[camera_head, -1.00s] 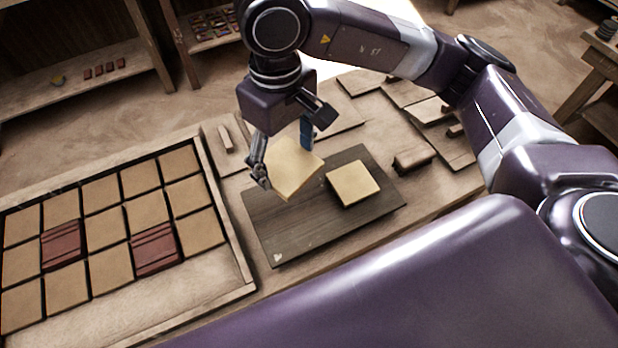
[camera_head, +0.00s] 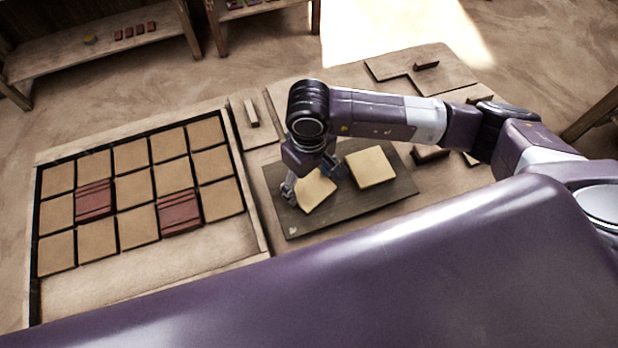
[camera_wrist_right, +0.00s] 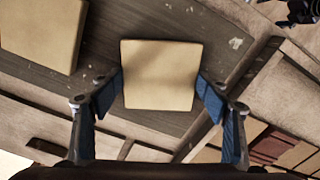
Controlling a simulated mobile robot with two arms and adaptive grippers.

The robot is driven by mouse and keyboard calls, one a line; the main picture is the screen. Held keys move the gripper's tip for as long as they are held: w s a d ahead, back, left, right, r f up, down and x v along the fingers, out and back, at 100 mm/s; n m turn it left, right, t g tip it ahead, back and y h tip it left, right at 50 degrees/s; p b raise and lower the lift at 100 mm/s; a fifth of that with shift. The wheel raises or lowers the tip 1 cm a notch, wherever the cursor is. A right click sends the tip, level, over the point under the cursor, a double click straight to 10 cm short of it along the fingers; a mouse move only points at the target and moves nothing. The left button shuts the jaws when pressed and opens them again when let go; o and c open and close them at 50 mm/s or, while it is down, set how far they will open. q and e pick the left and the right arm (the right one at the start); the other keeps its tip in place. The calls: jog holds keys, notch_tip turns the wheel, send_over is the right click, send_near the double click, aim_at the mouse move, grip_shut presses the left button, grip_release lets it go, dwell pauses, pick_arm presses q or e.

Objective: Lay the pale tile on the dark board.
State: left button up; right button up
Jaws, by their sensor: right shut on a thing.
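My right gripper (camera_head: 312,180) is shut on a pale square tile (camera_head: 317,192), with a finger at either side of it. The tile is over the dark board (camera_head: 352,205), low and near its surface; I cannot tell whether it touches. In the right wrist view the held tile (camera_wrist_right: 160,80) sits between the blue finger pads, with the board (camera_wrist_right: 130,20) behind it. A second pale tile (camera_head: 371,167) lies on the board to the right, apart from the held one. A dark jointed part at the wrist view's top right corner may be my left gripper (camera_wrist_right: 300,10).
A wooden tray (camera_head: 240,262) left of the board holds rows of tan tiles and two dark red ribbed blocks (camera_head: 95,201). Wooden slabs and small blocks (camera_head: 427,65) lie behind the board. Shelves (camera_head: 110,45) stand at the back.

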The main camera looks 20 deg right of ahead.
jog(key=shift+f, duration=0.15)
jog(key=o, duration=1.4)
